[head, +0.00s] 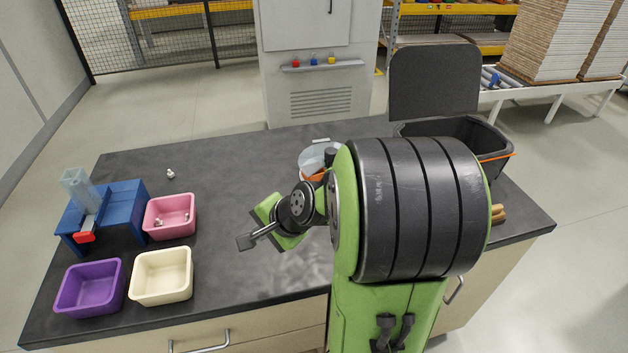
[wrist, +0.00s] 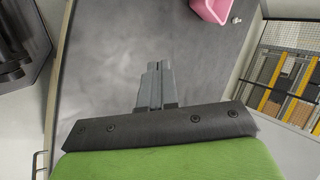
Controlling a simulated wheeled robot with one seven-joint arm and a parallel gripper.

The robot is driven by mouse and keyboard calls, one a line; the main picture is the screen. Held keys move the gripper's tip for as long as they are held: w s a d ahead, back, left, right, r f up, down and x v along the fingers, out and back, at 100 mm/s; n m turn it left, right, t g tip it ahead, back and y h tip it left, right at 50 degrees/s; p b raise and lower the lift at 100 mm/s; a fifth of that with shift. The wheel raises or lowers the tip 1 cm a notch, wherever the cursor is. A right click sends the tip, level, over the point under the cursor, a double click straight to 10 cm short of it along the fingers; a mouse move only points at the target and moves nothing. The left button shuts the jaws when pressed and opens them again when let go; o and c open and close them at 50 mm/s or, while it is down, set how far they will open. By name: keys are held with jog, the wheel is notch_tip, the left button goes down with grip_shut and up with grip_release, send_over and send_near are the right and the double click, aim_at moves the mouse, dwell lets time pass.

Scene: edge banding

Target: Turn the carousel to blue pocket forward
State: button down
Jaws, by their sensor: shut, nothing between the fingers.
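A round, pale, see-through thing with an orange part (head: 311,160) stands on the dark bench, mostly hidden behind my arm. It may be the carousel, but I cannot tell, and no blue pocket shows on it. My gripper (head: 243,243) is over the middle of the bench, to the left of and nearer than that round thing, apart from it. In the wrist view, the gripper's grey fingers (wrist: 152,70) are together with nothing between them, above bare bench top.
Left on the bench are a blue fixture (head: 122,203) with a clear hopper, a pink bin (head: 170,226) holding small pale parts, a purple bin (head: 90,304) and a cream bin (head: 161,291). A black bin (head: 490,148) is at right. The bench middle is clear.

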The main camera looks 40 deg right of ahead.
jog(key=w+d+f+m+t+b, duration=0.1)
jog(key=w+d+f+m+t, duration=0.1)
jog(key=d+f+m, duration=0.35)
jog(key=m+t+h+b, duration=0.2)
jog(key=m+t+h, duration=0.35)
jog(key=m, duration=1.25)
send_near(320, 178)
jog(key=shift+g+h, duration=0.65)
jog(key=shift+g, duration=0.2)
jog(key=w, duration=0.2)
jog(key=w+b, duration=0.1)
jog(key=w, duration=0.3)
jog(key=shift+d+f, duration=0.4)
jog(key=shift+w+d, duration=0.15)
jog(key=shift+w, duration=0.05)
